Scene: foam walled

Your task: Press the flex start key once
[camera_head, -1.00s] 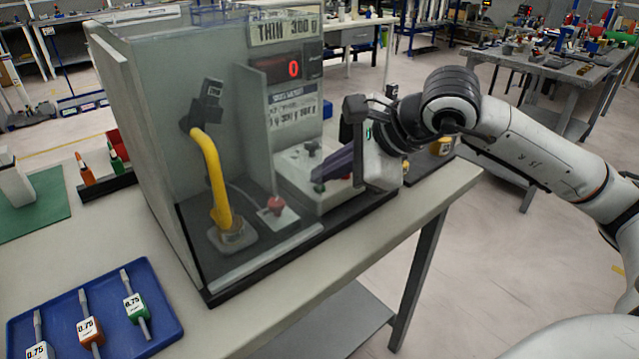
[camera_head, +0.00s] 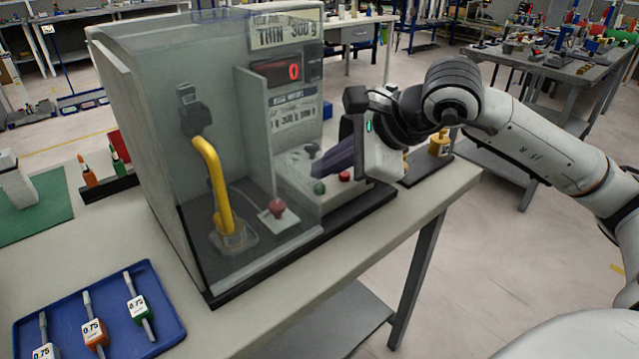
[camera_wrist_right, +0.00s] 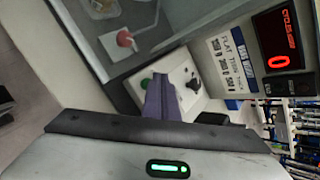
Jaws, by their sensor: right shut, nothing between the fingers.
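The machine (camera_head: 125,150) has a grey control panel (camera_head: 335,195) with a green button (camera_head: 319,187), a red button (camera_head: 344,177) and a dark knob (camera_head: 311,150). I cannot read which key is flex start. My right gripper (camera_head: 318,168) is shut and empty, its purple fingers over the panel between the green button and the knob. In the right wrist view the fingertips (camera_wrist_right: 160,77) lie between the green button (camera_wrist_right: 145,84) and the dark knob (camera_wrist_right: 193,83); contact cannot be told. The red display (camera_head: 293,72) reads 0. My left gripper is out of view.
A clear-walled bay left of the panel holds a yellow bent part (camera_head: 213,180) and a red mushroom button (camera_head: 277,208). A blue tray (camera_head: 60,325) with labelled tools lies front left. A yellow object (camera_head: 439,143) stands right of the machine.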

